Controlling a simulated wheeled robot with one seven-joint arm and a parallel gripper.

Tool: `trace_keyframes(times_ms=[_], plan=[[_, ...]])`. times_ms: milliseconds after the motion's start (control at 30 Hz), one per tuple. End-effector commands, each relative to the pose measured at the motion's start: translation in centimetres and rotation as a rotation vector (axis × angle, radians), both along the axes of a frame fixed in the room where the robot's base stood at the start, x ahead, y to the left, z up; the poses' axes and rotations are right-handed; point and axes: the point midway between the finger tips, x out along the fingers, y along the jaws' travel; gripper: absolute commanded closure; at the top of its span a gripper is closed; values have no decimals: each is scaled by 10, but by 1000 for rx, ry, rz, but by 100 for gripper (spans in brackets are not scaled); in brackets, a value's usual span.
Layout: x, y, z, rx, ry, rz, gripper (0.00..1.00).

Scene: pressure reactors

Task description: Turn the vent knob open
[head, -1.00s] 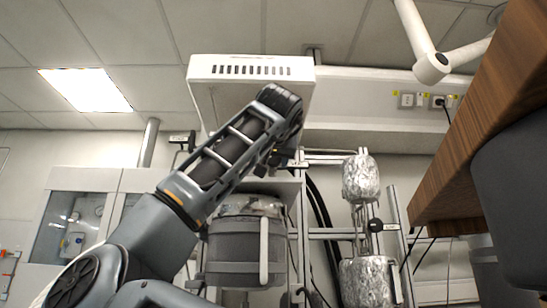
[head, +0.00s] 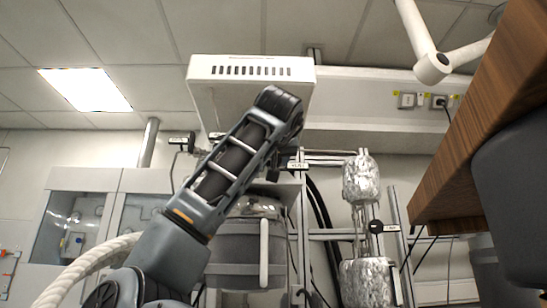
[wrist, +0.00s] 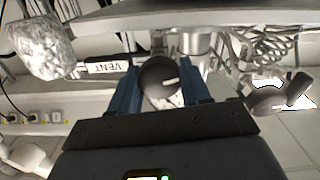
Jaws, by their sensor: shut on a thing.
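The vent knob (wrist: 154,76) is dark and round with a white pointer mark. In the wrist view it sits between the blue fingers of my gripper (wrist: 163,82), which is shut on it. A label reading VENT (wrist: 107,67) is upside down, left of the knob. In the head view my arm hides the knob and most of my gripper; a small label (head: 297,165) shows just right of the arm's end.
A foil-wrapped vessel (head: 361,178) hangs above another (head: 366,283) on the rack at right, with a black knob (head: 376,226) between. A grey reactor vessel (head: 247,254) stands behind my arm. A white vented box (head: 250,71) is overhead. A wooden edge (head: 480,130) juts in at right.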

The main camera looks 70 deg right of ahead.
Motion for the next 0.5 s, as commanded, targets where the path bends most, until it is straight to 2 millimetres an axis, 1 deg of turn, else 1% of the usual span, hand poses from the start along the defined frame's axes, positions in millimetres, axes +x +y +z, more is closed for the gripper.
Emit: trace_keyframes(times_ms=[500], plan=[[0, 0, 2, -189, 456, -3, 83]])
